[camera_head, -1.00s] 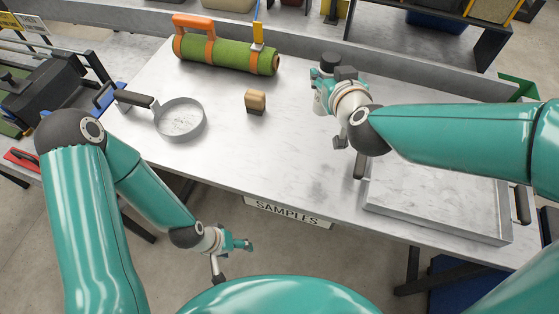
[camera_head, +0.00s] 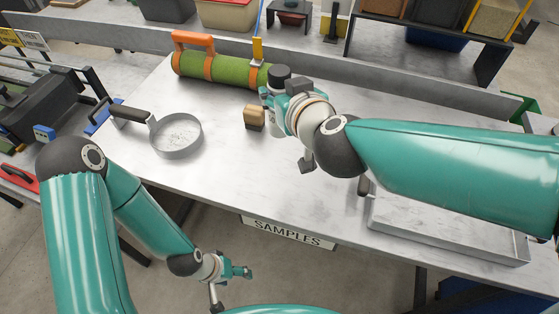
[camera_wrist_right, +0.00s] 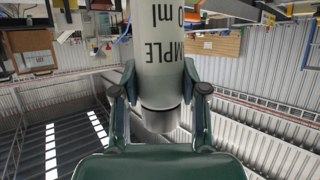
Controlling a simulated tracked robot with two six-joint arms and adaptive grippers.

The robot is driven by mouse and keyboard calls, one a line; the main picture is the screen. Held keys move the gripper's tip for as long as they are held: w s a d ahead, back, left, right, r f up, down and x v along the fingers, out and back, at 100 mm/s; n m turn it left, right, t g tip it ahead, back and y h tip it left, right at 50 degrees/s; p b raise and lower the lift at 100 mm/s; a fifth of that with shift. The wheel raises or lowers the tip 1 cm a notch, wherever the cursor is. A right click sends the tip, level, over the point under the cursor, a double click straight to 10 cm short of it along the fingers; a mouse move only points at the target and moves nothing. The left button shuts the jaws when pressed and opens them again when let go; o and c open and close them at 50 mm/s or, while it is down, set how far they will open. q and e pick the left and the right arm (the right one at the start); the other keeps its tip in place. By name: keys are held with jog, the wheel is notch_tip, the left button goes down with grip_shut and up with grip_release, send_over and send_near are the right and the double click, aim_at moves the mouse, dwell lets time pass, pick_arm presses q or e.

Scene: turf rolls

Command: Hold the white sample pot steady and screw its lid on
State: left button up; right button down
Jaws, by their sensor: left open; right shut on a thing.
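My right gripper (camera_head: 274,98) is shut on the white sample pot (camera_head: 275,127), held upright above the table. A dark, round, lid-like top (camera_head: 279,72) shows above the gripper. Whether it is screwed tight I cannot tell. In the right wrist view the pot (camera_wrist_right: 160,60) stands between both fingers, with dark lettering on its side; its far end is out of the picture. My left gripper (camera_head: 240,271) is open and empty, low in front of the table, well away from the pot.
A small wooden block (camera_head: 254,117) stands close left of the pot. A shallow metal tray (camera_head: 440,237) is at the right. The table's front middle, above the SAMPLES sign (camera_head: 288,232), is clear.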

aim_at(280, 135)
notch_tip(280, 135, down, 11)
jog(key=b, duration=0.6)
jog(key=shift+f, duration=0.65)
jog(key=shift+f+b, duration=1.15)
jog(key=shift+f, duration=0.95)
jog(key=shift+f, duration=0.2)
jog(key=c, duration=0.6)
grip_release()
jog(key=shift+r, duration=0.15)
